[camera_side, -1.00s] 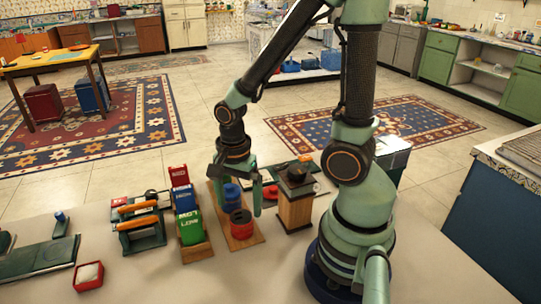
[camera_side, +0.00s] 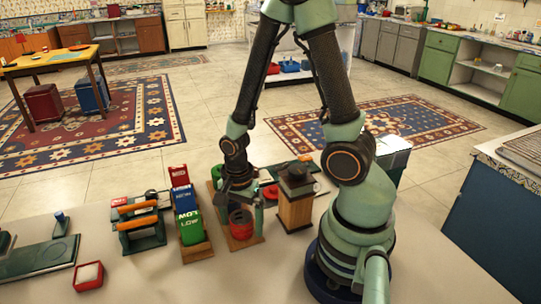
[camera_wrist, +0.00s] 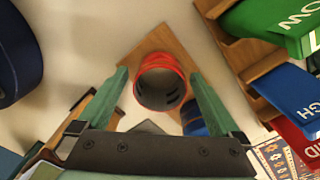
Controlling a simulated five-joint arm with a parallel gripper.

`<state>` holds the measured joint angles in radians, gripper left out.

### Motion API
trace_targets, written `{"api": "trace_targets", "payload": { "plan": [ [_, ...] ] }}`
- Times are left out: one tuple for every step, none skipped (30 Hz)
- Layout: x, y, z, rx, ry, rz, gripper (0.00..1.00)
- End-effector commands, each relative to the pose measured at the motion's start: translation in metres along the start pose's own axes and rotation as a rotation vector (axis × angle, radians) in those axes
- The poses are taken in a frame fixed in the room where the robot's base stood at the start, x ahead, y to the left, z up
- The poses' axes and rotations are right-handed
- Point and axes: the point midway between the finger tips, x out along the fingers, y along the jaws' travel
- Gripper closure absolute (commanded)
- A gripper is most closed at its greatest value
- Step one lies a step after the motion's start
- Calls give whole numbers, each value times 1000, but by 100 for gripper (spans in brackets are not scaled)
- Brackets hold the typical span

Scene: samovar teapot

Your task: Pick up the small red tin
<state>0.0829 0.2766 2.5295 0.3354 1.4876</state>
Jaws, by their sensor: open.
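The small red tin (camera_side: 241,226) stands upright on the near end of a wooden board (camera_side: 246,244). In the wrist view the red tin (camera_wrist: 160,68) shows its round rim and dark open inside. My gripper (camera_side: 241,208) is open and low over the board, pointing down at the red tin. In the wrist view the two green fingers of my gripper (camera_wrist: 160,84) stand on either side of the tin, with a gap at each side. A blue tin (camera_wrist: 193,121) is on the same board, partly hidden by my gripper.
Left of the board, a wooden rack holds the green LOW block (camera_side: 190,226), the blue HIGH block (camera_side: 184,199) and the red MID block (camera_side: 179,175). A wooden post with a dark top (camera_side: 295,205) stands close on the right. The counter in front is clear.

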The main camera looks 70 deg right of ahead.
Motion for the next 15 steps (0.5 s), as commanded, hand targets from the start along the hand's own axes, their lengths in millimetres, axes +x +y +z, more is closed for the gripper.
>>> {"api": "trace_targets", "payload": {
  "plan": [
    [0, 0, 0, 0, 0, 0, 0],
    [0, 0, 0, 0, 0, 0, 0],
    [0, 0, 0, 0, 0, 0, 0],
    [0, 0, 0, 0, 0, 0, 0],
    [0, 0, 0, 0, 0, 0, 8],
    [0, 0, 0, 0, 0, 0, 23],
    [0, 0, 0, 0, 0, 0, 34],
    [0, 0, 0, 0, 0, 0, 46],
    [0, 0, 0, 0, 0, 0, 61],
    [0, 0, 0, 0, 0, 0, 73],
    [0, 0, 0, 0, 0, 0, 84],
    [0, 0, 0, 0, 0, -1, 88],
    [0, 0, 0, 0, 0, -1, 88],
    [0, 0, 0, 0, 0, -1, 88],
    [0, 0, 0, 0, 0, -1, 88]
  ]
}}
